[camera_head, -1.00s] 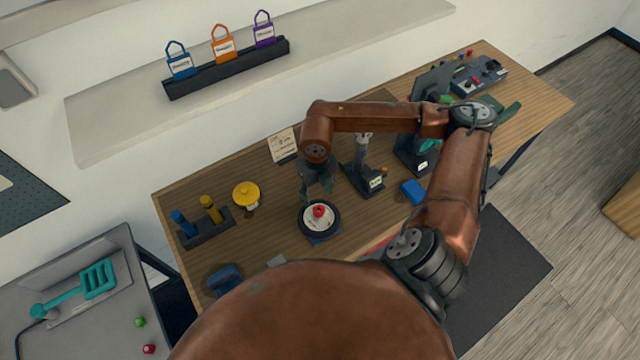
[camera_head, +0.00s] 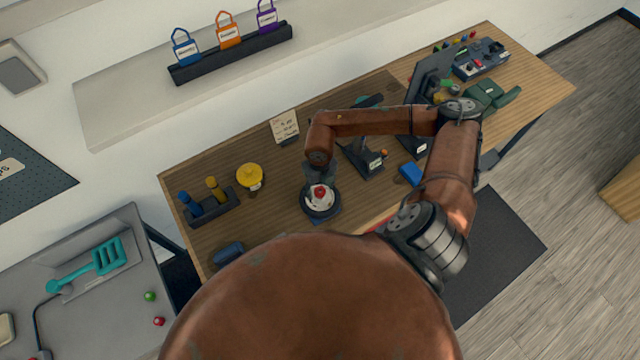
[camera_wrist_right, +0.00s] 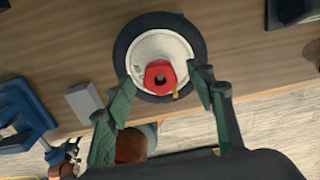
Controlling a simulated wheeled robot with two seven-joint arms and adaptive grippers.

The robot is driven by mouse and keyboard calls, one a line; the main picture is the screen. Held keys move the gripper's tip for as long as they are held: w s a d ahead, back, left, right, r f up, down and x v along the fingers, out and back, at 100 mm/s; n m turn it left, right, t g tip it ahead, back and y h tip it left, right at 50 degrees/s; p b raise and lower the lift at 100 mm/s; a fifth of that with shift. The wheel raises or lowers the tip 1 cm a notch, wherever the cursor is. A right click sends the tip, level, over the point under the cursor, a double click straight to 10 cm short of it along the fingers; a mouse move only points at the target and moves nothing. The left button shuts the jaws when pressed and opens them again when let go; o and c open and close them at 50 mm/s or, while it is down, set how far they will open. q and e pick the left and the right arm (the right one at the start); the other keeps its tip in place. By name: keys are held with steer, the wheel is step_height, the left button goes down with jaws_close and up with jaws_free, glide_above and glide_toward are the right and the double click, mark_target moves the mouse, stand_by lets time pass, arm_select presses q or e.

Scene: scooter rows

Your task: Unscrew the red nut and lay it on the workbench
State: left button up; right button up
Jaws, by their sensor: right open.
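The red nut (camera_head: 319,191) sits in the middle of a white hub inside a black wheel (camera_head: 308,209) on the workbench (camera_head: 272,228). In the right wrist view the nut (camera_wrist_right: 160,76) shows a dark hole at its centre, on the white hub (camera_wrist_right: 147,50). My right gripper (camera_head: 320,178) is over the wheel, close to the nut. In the right wrist view its two green-padded fingers (camera_wrist_right: 158,90) are apart, one on each side of the nut, with nothing held. Whether they touch the nut cannot be told. My left gripper is not in view.
A yellow mushroom-shaped item (camera_head: 250,177) and a rack with blue and yellow handles (camera_head: 210,209) stand left of the wheel. A dark stand (camera_head: 366,162) and a blue block (camera_head: 411,174) are to the right. A small card (camera_head: 284,126) stands behind.

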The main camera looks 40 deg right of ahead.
steer(key=shift+c, duration=0.6)
steer(key=c, duration=1.1)
steer(key=shift+f+n+b, duration=0.1)
steer(key=shift+n+b, duration=0.55)
steer(key=shift+n, duration=0.05)
steer(key=n+b, duration=0.2)
steer(key=n, duration=0.1)
steer(key=shift+n, duration=0.4)
steer(key=n+b, duration=0.4)
steer(key=n, duration=0.1)
steer(key=shift+n, duration=0.3)
steer(key=n+b, duration=0.3)
steer(key=n, duration=0.3)
steer(key=n+b, duration=0.2)
steer(key=n, duration=0.1)
steer(key=shift+n+b, duration=0.5)
steer(key=shift+n, duration=0.5)
